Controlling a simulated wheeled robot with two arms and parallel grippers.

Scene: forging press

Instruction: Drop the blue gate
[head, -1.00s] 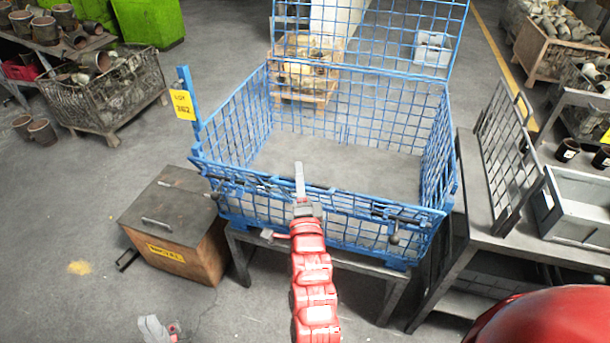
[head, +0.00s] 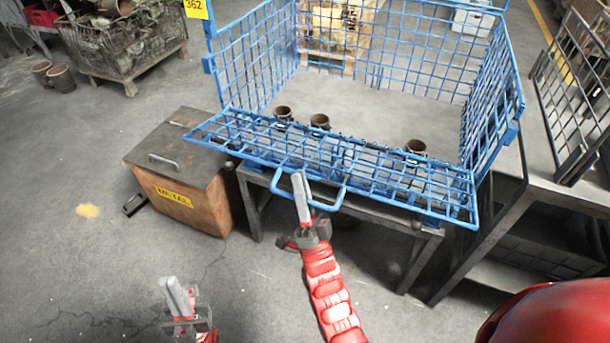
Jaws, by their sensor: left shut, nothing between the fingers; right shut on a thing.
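The blue gate (head: 400,204), a wire-mesh front panel, is folded outward from the blue wire crate (head: 514,112) and juts toward me, roughly level or slightly tilted. A U-shaped blue handle (head: 338,200) sticks out from its front edge. My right gripper (head: 299,186) is at this handle and shut on it; the fingers cover part of the bar. My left gripper (head: 177,293) is shut and empty at the lower left, low over the floor and apart from the gate. Dark brown cups (head: 320,121) stand on the crate floor behind the gate.
A wooden box with a dark lid (head: 165,150) and a METAL label stands left of the crate. The crate rests on a metal stand (head: 405,245). A metal bench (head: 560,190) with a rack is close on the right.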

